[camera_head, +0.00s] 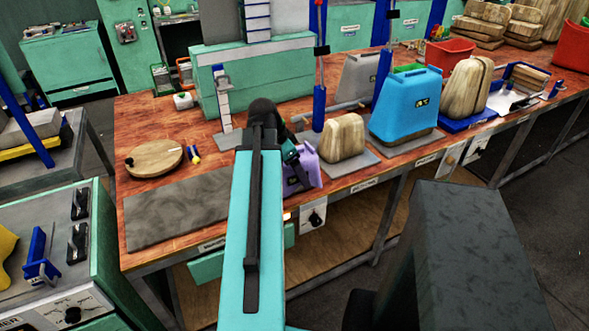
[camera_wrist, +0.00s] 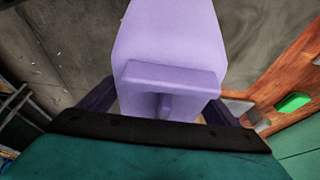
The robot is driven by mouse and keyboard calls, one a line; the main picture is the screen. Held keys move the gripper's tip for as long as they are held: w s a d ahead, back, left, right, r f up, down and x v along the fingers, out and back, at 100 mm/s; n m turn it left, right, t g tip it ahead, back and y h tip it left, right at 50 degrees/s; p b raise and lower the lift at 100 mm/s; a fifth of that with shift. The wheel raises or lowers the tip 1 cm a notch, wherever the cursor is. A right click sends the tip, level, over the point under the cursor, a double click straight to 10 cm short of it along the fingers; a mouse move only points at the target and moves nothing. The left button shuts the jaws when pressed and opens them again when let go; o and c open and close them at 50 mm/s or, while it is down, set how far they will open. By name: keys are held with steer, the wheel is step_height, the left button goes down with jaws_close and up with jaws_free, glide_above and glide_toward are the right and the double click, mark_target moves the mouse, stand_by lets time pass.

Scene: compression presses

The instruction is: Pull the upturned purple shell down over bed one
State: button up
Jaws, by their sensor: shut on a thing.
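The purple shell (camera_head: 304,166) is at the front edge of the workbench, left of a bare wooden form, partly hidden by my arm. It looks tilted. In the wrist view the shell (camera_wrist: 168,40) fills the upper middle, with a raised bar across it. My gripper (camera_head: 292,158) is shut on the shell; its dark fingers (camera_wrist: 160,104) sit on both sides of that bar. The bare wooden form (camera_head: 343,138) stands on a grey plate beside a blue post. I cannot read which bed is number one.
A blue shell (camera_head: 405,108) covers the form farther right, with a grey shell (camera_head: 358,78) behind. A round wooden board (camera_head: 154,159) and a grey mat (camera_head: 175,212) lie left. Blue posts (camera_head: 319,70) rise near the forms. A dark block (camera_head: 470,250) stands at front right.

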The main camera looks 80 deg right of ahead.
stand_by(0.3)
steer(key=w+a+r+n+t+h, duration=0.1)
steer(key=w+a+n, duration=0.3)
steer(key=w, duration=0.7)
steer(key=w+a+r+n+t, duration=0.1)
steer(key=w+a+n, duration=0.2)
steer(key=w, duration=0.8)
steer(key=w+a+r+n+t+h, duration=0.15)
steer(key=w+a+n, duration=0.25)
steer(key=w, duration=0.6)
steer(key=w+a+r+n+t+y, duration=0.25)
steer(key=w+a+n, duration=0.45)
steer(key=w+a, duration=0.9)
steer(key=w+a+r+n+y, duration=0.1)
steer(key=w+a+n, duration=0.2)
steer(key=a, duration=0.8)
steer(key=w+a+r+n+t+y, duration=0.1)
steer(key=w+a+n, duration=0.2)
steer(key=a, duration=0.7)
steer(key=w+a+r+n, duration=0.1)
steer(key=w+a+n, duration=0.3)
steer(key=a, duration=0.7)
steer(key=shift+w+a+r+t+y, duration=0.3)
steer(key=shift+w+r+t+y, duration=0.05)
steer(key=shift+w+t+y, duration=0.1)
